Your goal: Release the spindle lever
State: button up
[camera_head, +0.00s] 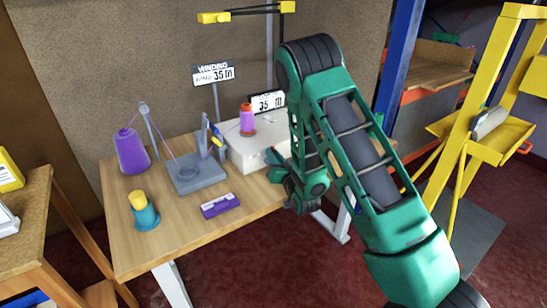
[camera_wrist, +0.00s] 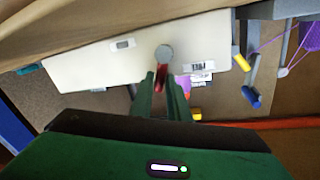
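The white winder box (camera_head: 255,150) stands on the table. Its face shows upside down in the wrist view (camera_wrist: 100,65). The spindle lever (camera_wrist: 161,72) appears there as a short red bar below a round grey knob (camera_wrist: 163,52). My gripper (camera_head: 270,165) is at the box's front right. In the wrist view, its two green fingers (camera_wrist: 161,78) stand apart on either side of the red bar. I cannot tell whether either finger touches it. In the head view my arm and gripper hide the lever. An orange and purple spool (camera_head: 247,120) stands upright on top of the box.
The wooden table (camera_head: 140,255) also holds a purple cone (camera_head: 132,152), a grey thread stand (camera_head: 197,178), a purple box (camera_head: 220,205) and a teal-yellow spool (camera_head: 143,213). A yellow frame (camera_head: 480,90) stands at right.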

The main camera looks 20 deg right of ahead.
grip_shut()
jog(key=shift+s+a+n, duration=0.1)
jog(key=shift+a+n, duration=0.15)
jog(key=shift+n, duration=0.4)
jog(key=shift+s+a+n, duration=0.1)
jog(key=shift+a+n, duration=0.1)
jog(key=shift+n, duration=0.45)
jog(key=o, duration=0.6)
grip_release()
jog(key=shift+c, duration=0.2)
jog(key=s, duration=0.7)
jog(key=s+d, duration=0.1)
jog(key=s, duration=0.2)
jog(key=shift+s+d+f, duration=0.1)
jog(key=shift+s+f, duration=0.15)
jog(key=shift+s, duration=0.05)
